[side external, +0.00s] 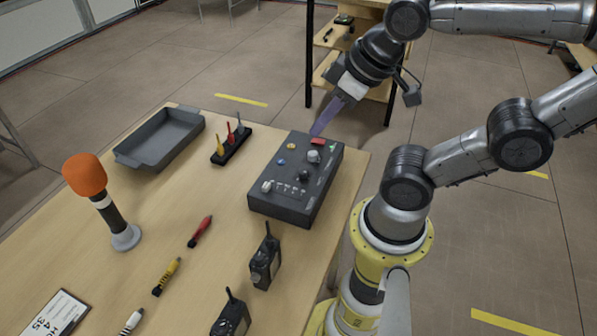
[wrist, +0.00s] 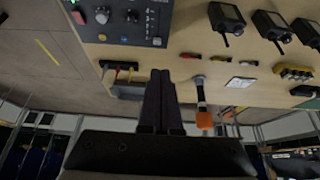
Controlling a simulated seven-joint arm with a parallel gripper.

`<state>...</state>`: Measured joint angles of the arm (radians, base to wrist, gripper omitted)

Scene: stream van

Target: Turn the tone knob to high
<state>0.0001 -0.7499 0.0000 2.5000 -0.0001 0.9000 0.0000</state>
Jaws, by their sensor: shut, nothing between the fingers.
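A dark grey control box (side external: 285,208) lies on the table near its right edge. On its top are a grey knob (side external: 313,156), a darker knob (side external: 304,175), a pale knob (side external: 267,186), a red part (side external: 317,141) and small coloured parts. The labels are too small to read, so I cannot tell which knob is tone. My gripper (side external: 317,132) is shut and empty, its fingers slanting down by the box's far edge. I cannot tell if they touch it. In the wrist view, the shut fingers (wrist: 161,72) point below the box (wrist: 143,35), which is cut off at the top.
A grey tray (side external: 160,140) and a rack of coloured tools (side external: 231,146) stand left of the box.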

